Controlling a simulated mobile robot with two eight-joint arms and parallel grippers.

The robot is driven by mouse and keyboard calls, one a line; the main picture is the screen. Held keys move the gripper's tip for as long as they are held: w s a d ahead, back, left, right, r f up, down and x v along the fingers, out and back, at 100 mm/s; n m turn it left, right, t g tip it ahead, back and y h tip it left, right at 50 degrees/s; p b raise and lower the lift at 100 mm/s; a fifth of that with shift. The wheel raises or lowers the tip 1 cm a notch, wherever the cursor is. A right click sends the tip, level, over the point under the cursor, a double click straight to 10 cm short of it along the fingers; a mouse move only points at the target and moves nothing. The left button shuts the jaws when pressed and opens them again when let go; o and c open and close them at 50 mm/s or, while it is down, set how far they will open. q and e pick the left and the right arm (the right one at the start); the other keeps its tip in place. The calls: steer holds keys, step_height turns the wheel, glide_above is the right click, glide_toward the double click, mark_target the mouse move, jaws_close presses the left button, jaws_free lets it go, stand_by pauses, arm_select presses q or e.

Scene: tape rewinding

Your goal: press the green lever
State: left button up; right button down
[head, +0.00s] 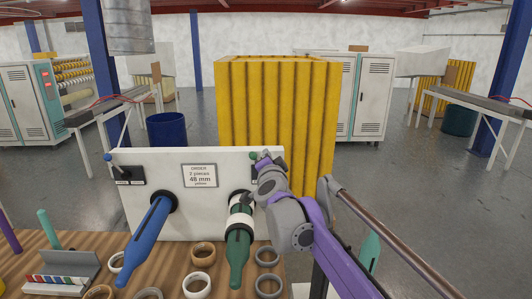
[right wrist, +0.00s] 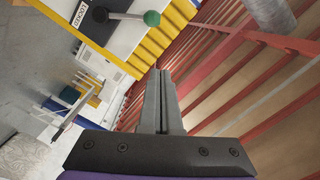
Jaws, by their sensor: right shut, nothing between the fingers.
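The green lever's round knob (head: 254,155) shows at the right end of the white panel (head: 218,220), largely beside and behind my right gripper (head: 264,157). In the right wrist view the green knob (right wrist: 152,18) sits on a thin grey rod from a black mount (right wrist: 95,14). My right gripper (right wrist: 160,78) is shut and empty, its fingertips below and near the knob in that picture. My left gripper is not in view.
A blue-knobbed lever (head: 108,157) is at the panel's left end. A blue spindle (head: 149,227) and a green spindle (head: 238,259) stick out from the panel. Several tape rings, such as a white one (head: 197,285), lie on the wooden table. A yellow bin (head: 275,110) stands behind.

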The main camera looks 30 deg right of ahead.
steer(key=shift+v, duration=1.3)
